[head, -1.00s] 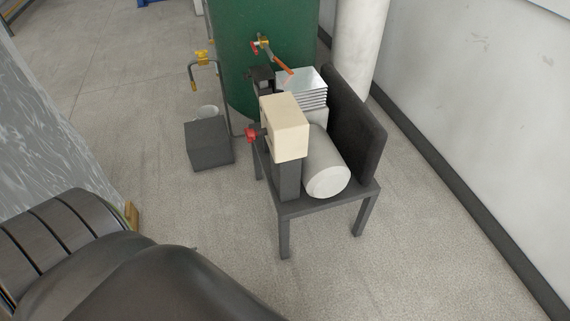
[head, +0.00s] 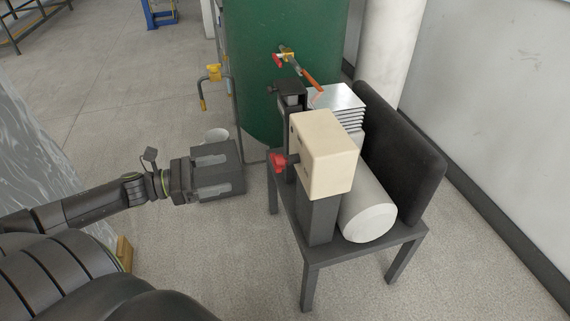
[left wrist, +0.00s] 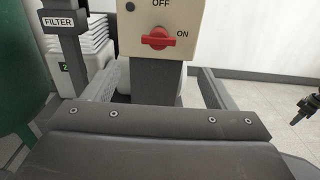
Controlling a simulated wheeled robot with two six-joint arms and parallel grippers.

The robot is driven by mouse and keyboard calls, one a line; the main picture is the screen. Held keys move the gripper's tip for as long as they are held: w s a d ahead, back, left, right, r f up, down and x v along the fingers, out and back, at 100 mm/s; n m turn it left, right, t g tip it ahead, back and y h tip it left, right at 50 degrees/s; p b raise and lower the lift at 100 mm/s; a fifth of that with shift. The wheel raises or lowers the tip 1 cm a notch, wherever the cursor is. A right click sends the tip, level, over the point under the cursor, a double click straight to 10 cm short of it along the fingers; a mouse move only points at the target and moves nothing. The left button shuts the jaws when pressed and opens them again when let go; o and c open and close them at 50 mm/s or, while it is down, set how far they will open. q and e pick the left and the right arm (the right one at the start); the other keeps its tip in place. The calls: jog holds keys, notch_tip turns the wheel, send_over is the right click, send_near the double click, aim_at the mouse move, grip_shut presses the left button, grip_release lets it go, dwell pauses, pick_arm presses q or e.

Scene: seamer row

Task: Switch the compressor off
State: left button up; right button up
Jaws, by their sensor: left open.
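The compressor's cream switch box (head: 325,155) stands on a dark post at the front of a grey table. Its red rotary knob (head: 279,162) sticks out to the left in the head view. In the left wrist view the knob (left wrist: 159,39) lies level, in line with the ON mark at its right; OFF is printed above it. My left gripper (head: 232,172) is open and empty, left of the knob and apart from it. Its two fingers (left wrist: 158,88) show spread below the knob in the left wrist view. A dark jointed part at that view's right edge may be my right gripper.
The grey table (head: 325,247) also bears a pale cylinder (head: 368,217), white fins (head: 340,97) and a dark panel (head: 402,150). A green tank (head: 258,65) with an orange-handled valve stands behind. A wall runs along the right.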

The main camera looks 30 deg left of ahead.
aim_at(274, 161)
pick_arm(q)
jog(key=b+x, duration=0.2)
jog(key=x, duration=1.3)
jog(key=shift+w+b, duration=0.15)
jog(key=shift+b, duration=0.2)
jog(key=shift+x, duration=0.8)
pick_arm(e)
jog(key=shift+t, duration=0.6)
jog(key=r, duration=0.1)
jog(key=w+r, duration=0.1)
jog(key=a+r, duration=0.1)
jog(key=r, duration=0.1)
jog(key=shift+w, duration=0.2)
pick_arm(q)
jog(key=c, duration=1)
